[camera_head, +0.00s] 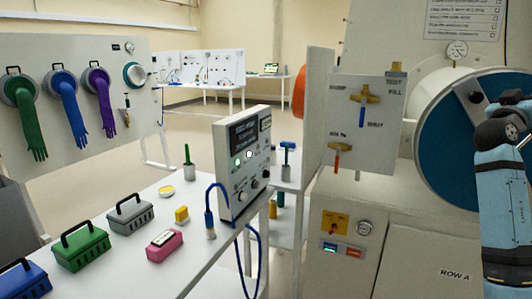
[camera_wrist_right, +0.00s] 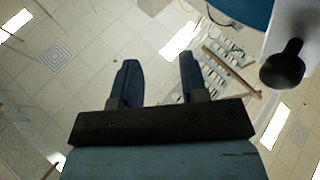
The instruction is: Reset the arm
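My right arm (camera_head: 500,200) rises along the right edge of the head view, in front of the blue round door (camera_head: 440,150). Its gripper is outside the head view. In the right wrist view my right gripper (camera_wrist_right: 158,66) has its two dark fingers apart with nothing between them. Beyond them are pale ceiling-like panels and bright light strips. My left arm and gripper show in neither view.
A black knob (camera_wrist_right: 283,66) on a white part, with a blue edge above, is close to the right gripper's right. A valve panel (camera_head: 365,120) stands left of the door. A bench (camera_head: 200,255) carries several cases and a control box (camera_head: 243,160).

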